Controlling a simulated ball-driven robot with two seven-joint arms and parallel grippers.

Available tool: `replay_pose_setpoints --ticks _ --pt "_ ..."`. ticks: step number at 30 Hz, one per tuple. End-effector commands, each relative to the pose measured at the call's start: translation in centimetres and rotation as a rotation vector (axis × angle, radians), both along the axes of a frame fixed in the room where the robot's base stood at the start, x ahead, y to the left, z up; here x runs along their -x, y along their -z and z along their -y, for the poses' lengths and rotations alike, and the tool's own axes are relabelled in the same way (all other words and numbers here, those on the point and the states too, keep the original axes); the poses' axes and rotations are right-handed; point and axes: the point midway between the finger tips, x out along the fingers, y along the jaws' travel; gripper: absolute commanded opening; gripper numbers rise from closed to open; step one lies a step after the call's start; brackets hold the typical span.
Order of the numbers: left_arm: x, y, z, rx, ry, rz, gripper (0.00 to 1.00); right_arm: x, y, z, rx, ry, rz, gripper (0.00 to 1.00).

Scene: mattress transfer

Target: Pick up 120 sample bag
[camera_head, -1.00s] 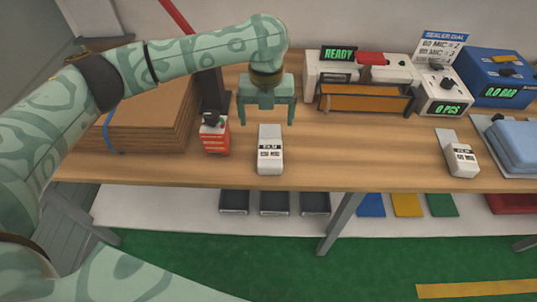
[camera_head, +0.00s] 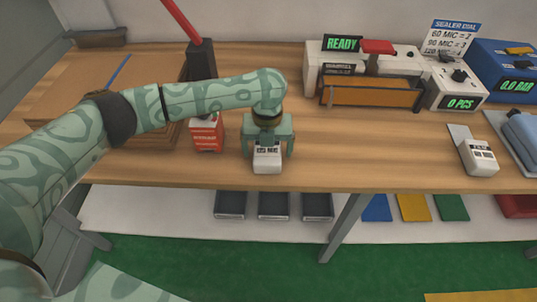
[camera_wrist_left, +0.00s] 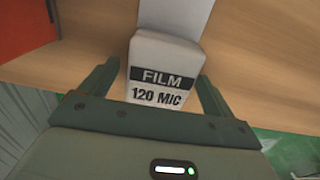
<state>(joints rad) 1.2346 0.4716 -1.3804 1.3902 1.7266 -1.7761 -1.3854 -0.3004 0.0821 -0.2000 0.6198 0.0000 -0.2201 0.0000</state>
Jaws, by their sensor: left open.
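The white sample bag (camera_head: 267,159) lies on the wooden table near its front edge. In the left wrist view the bag (camera_wrist_left: 163,65) carries a dark "FILM" band and the print "120 MIC". My left gripper (camera_head: 267,150) is open above it, with one finger at each side of the bag. In the left wrist view the left gripper (camera_wrist_left: 158,85) also shows its fingers apart, the bag between them. I cannot tell whether the fingers touch it. The bag's far part is hidden by the gripper in the head view. My right gripper is not in view.
A red box (camera_head: 206,134) stands just left of the gripper. Another white bag (camera_head: 478,157) lies at the right beside a blue stack (camera_head: 522,130). The sealer (camera_head: 368,78) with its "READY" display is at the back. The table between the bags is clear.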

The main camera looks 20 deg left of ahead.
Motion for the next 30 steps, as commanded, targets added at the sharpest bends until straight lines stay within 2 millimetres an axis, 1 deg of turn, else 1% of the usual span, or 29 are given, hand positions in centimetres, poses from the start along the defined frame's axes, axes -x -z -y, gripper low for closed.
replay_pose_setpoints --ticks 1,7,8,9,11,12,13,23,26,28,30 --pt "0.0 0.7 0.0 0.0 0.0 -0.001 0.89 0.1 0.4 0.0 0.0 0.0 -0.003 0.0" --pt "0.0 0.5 0.0 0.0 0.0 0.002 0.89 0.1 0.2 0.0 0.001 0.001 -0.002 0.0" --pt "0.0 0.5 0.0 0.0 0.0 0.002 0.84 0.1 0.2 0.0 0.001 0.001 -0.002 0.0" --pt "0.0 0.5 0.0 0.0 0.0 0.002 0.72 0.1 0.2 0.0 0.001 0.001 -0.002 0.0" --pt "0.0 0.5 0.0 0.0 0.0 0.002 0.56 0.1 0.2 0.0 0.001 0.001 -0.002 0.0" --pt "0.0 0.5 0.0 0.0 0.0 0.002 0.45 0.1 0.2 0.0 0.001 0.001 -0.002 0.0" --pt "0.0 0.5 0.0 0.0 0.0 0.002 0.38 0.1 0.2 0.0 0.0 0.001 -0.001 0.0" --pt "0.0 0.2 0.0 0.0 0.0 0.002 0.38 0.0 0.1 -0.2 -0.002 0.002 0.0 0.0" --pt "0.0 -0.6 0.0 0.001 -0.001 0.004 0.38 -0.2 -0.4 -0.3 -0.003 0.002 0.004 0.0" --pt "-0.1 -1.6 0.0 0.0 -0.001 0.005 0.38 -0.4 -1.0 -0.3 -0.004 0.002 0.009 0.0" --pt "-0.1 -3.1 0.0 0.001 -0.001 0.007 0.38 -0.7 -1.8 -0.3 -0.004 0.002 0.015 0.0"
